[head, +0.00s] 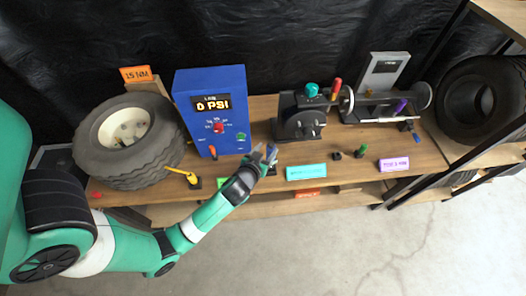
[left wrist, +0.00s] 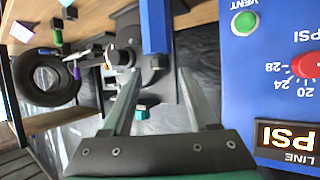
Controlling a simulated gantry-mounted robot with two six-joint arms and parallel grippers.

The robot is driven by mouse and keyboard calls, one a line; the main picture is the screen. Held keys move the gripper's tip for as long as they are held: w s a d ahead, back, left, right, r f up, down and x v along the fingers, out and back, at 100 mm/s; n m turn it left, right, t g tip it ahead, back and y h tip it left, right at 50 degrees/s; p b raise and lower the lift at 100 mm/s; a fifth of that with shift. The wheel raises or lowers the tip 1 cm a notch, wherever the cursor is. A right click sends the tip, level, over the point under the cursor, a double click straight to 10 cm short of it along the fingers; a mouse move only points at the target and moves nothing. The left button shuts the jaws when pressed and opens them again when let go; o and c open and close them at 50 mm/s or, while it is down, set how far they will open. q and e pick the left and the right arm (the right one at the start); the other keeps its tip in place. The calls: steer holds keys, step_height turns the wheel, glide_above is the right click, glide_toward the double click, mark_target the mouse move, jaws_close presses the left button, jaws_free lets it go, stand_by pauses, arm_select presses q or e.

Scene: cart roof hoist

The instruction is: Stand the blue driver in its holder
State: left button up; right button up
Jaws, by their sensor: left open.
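A blue driver (head: 271,151) shows at my left gripper (head: 266,157), near the bench's front edge. In the left wrist view its blue handle (left wrist: 155,27) lines up with the gap of my left gripper (left wrist: 160,78), at or just beyond the fingertips. The jaws are open, with a gap on both sides of the handle. A dark block (head: 272,171) shows just below the gripper, partly hidden. A small black block (head: 337,155), seemingly empty, stands to the right; I cannot tell whether it is the holder. My right gripper is not in view.
The blue pressure box (head: 212,90) stands close behind my left gripper. A tire (head: 125,140) lies at left and a black machine (head: 300,115) stands right of the box. A green driver (head: 361,151) and another blue piece (head: 416,138) are further right.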

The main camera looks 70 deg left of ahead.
arm_select(q)
steer(key=v, duration=0.3)
steer(key=shift+s+d+r, duration=0.2)
steer(key=shift+s, duration=0.05)
steer(key=w+d+r+m+t+h, duration=0.1)
steer(key=w+d+r+t, duration=0.3)
steer(key=r, duration=0.7)
steer(key=w+d+r+m+t+h, duration=0.1)
steer(key=w+d+r+t, duration=0.2)
steer(key=w+r, duration=0.5)
steer(key=w+d+r+m+t+h, duration=0.1)
steer(key=w+d+r+t, duration=0.2)
steer(key=r, duration=1)
steer(key=s+d+r+m+t+h, duration=0.2)
steer(key=s+d+r+t+h, duration=0.15)
steer(key=r, duration=0.55)
steer(key=s+d+r+m+t+h, duration=0.25)
steer(key=d+r, duration=0.25)
steer(key=r, duration=0.5)
steer(key=s+d+r+m+t+h, duration=0.2)
steer(key=s+d+r+m+t, duration=0.15)
steer(key=r, duration=0.55)
step_height(320, 180, up, 26)
steer(key=n+g+p, duration=0.1)
steer(key=p, duration=2.5)
steer(key=shift+d, duration=0.15)
